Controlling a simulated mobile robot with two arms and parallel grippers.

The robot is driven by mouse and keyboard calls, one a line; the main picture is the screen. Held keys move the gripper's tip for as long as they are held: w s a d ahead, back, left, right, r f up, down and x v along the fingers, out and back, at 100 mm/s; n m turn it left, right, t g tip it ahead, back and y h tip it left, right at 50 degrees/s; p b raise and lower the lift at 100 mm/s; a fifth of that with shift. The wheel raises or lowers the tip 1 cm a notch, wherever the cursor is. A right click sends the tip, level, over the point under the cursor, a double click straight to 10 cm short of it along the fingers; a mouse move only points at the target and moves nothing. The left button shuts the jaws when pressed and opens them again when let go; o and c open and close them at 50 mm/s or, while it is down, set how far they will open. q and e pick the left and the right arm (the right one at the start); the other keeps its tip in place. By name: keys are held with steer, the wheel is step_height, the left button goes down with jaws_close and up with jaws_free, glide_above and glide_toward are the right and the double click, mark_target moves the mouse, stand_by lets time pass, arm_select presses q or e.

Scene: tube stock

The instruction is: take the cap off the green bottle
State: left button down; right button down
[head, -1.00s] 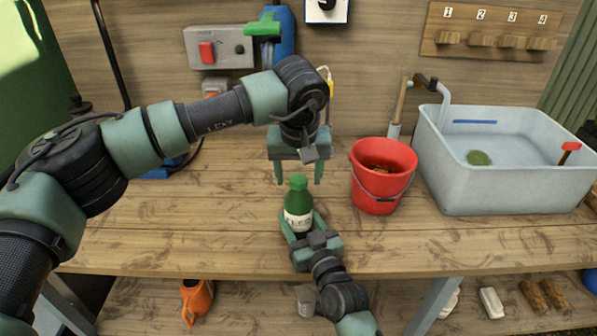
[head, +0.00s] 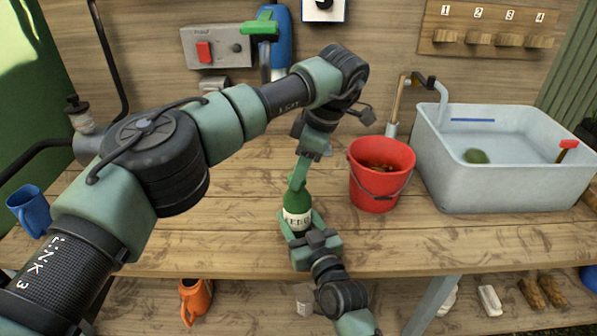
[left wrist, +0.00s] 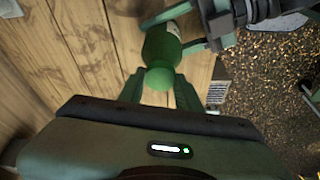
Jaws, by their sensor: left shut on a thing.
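The green bottle (head: 297,216) with a white label stands upright on the workbench. Its green cap (left wrist: 158,78) shows in the left wrist view, at the top of the bottle (left wrist: 162,46); in the head view the fingers mostly cover it. My left gripper (head: 298,180) comes from above and is shut on the cap, one finger on each side (left wrist: 158,88). My right gripper (head: 297,228) reaches in from the front, its fingers around the lower bottle. I cannot see a gap between cap and bottle.
A red bucket (head: 370,188) stands right of the bottle, close to my left gripper. A grey basin (head: 500,185) with water is farther right. A blue mug (head: 32,212) is at far left. The bench (head: 190,240) left of the bottle is clear.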

arm_select(q)
steer(key=shift+n, duration=0.9)
arm_select(e)
steer(key=shift+a, duration=0.1)
arm_select(q)
steer(key=c, duration=1)
jaws_free()
steer(key=shift+a, duration=0.1)
steer(key=shift+o, duration=0.2)
steer(key=shift+r, duration=0.15)
